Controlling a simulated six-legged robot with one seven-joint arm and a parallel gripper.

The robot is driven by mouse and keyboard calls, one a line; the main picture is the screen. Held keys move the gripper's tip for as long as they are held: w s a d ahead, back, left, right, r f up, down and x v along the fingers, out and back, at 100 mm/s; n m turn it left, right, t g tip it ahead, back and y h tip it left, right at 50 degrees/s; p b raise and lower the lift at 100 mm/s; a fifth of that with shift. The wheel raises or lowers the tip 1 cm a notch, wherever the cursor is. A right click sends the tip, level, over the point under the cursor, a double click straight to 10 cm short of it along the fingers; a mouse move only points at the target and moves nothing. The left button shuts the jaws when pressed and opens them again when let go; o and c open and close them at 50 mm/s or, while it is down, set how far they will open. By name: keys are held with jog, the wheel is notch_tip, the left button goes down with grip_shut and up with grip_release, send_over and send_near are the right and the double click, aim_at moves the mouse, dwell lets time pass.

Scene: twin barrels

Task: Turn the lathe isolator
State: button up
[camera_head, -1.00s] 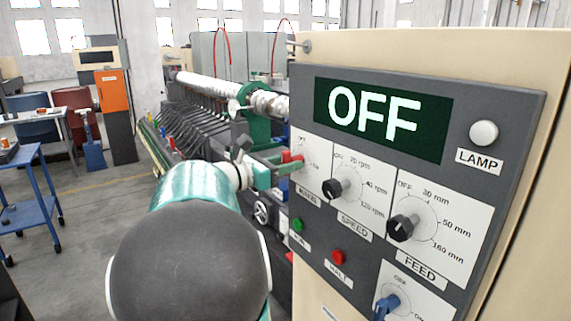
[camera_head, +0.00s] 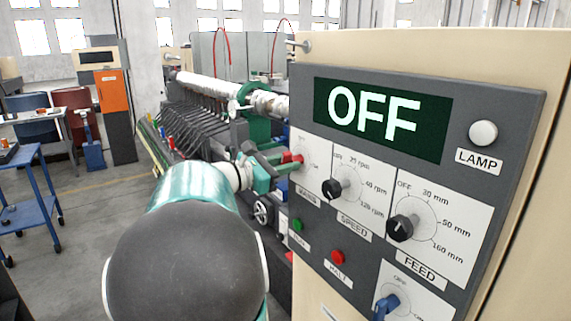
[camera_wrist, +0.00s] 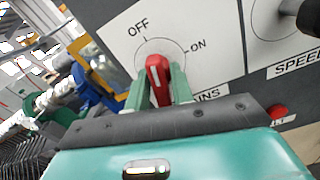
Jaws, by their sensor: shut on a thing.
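The lathe isolator is a red handle (camera_wrist: 158,78) with a white line, on a white plate marked OFF and ON, in the wrist view. Its label is partly hidden by my gripper and ends in "NS". The green fingers of my gripper (camera_wrist: 160,92) sit on either side of the handle, shut on it. The handle points roughly up the picture; its exact setting is hard to tell. In the head view the red handle (camera_head: 291,157) shows small at the panel's left edge, with my gripper (camera_head: 283,163) at it. The panel display (camera_head: 380,115) reads OFF.
The grey panel also bears a speed knob (camera_head: 336,188), a feed knob (camera_head: 403,228), a blue switch (camera_head: 386,305), a green button (camera_head: 298,224), a red halt button (camera_head: 338,256) and a white lamp (camera_head: 484,133). The lathe extends behind. A blue trolley (camera_head: 30,190) stands left; floor between is clear.

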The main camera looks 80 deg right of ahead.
jog(key=m, duration=1.1)
jog(key=shift+m, duration=2)
jog(key=shift+w, duration=0.1)
jog(key=o, duration=0.8)
jog(key=shift+a, duration=0.1)
jog(key=v, duration=1.3)
jog(key=shift+w+a, duration=0.2)
